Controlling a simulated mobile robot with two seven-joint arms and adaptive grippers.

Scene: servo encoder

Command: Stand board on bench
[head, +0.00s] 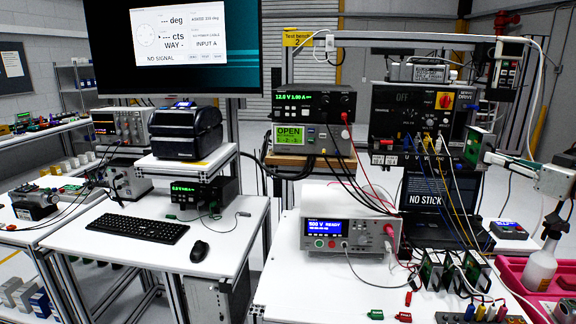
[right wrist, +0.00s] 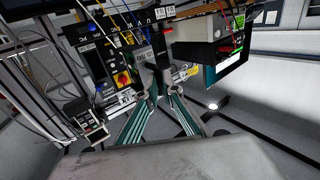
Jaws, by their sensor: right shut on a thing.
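My right gripper (head: 486,156) reaches in from the right edge of the head view, at the height of the black panel with the red and yellow switch. It is shut on a green board (head: 473,146), which is held on edge in the air, well above the bench (head: 285,295). In the right wrist view the fingers (right wrist: 160,92) close together, with dark parts around their tips. I cannot tell the board's outline clearly there. Other green boards (head: 430,272) stand upright near the bench's front right. My left gripper is not in view.
A white test instrument (head: 340,232) stands on the bench, with cables trailing from it. A laptop (head: 432,205) stands behind the upright boards. Colored plugs (head: 480,312) sit at the front edge. A pink bin (head: 515,275) with a spray bottle (head: 541,265) is at the right.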

